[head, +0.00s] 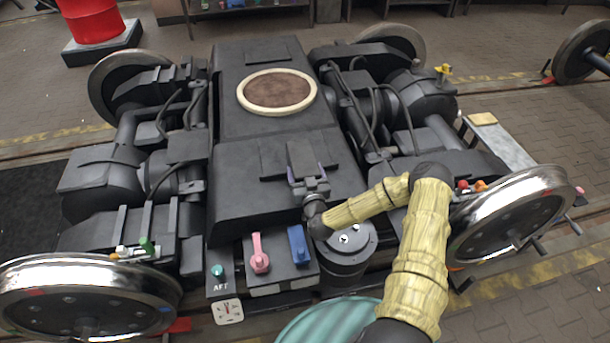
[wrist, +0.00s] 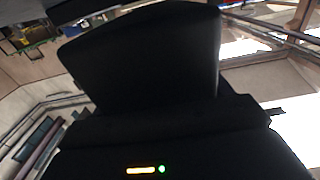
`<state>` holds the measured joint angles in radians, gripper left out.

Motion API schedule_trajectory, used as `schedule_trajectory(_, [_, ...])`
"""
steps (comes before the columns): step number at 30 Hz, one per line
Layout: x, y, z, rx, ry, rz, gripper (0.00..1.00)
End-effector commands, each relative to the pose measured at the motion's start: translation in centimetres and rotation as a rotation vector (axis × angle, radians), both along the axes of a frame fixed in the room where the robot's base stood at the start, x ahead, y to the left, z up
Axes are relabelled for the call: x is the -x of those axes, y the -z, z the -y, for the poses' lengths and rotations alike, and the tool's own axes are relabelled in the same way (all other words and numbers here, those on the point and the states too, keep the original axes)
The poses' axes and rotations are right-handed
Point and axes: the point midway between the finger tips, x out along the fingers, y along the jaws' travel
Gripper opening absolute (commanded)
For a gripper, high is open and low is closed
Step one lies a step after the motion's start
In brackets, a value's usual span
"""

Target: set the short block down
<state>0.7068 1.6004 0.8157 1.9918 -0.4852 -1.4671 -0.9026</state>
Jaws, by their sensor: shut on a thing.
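The short block (head: 302,155) is a dark grey piece at the end of my arm, over the near sloping part of the bogie's black centre frame (head: 240,190). My gripper (head: 307,176), with small purple parts at its jaws, is shut on the block from its near side. In the wrist view a large dark shape, seemingly the block (wrist: 145,50), fills the upper middle. The jaws are too dark to make out there. The block's underside is hidden, and I cannot tell whether it touches the frame.
A round brown-topped pivot (head: 277,92) lies behind the block. A pink lever (head: 260,253), a blue lever (head: 298,245) and a black drum (head: 347,250) stand in front. Wheels (head: 510,215), hoses and housings flank the frame. The frame's top between block and pivot is mostly clear.

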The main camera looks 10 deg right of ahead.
Motion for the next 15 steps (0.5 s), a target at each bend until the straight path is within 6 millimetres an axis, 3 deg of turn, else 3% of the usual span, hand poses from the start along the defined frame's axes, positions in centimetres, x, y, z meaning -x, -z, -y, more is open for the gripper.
schedule_trajectory(4, [-0.05,0.99,-0.12,0.000,-0.001,0.006,0.26])
schedule_trajectory(15, [-0.06,1.31,-0.10,0.001,-0.001,0.006,0.26])
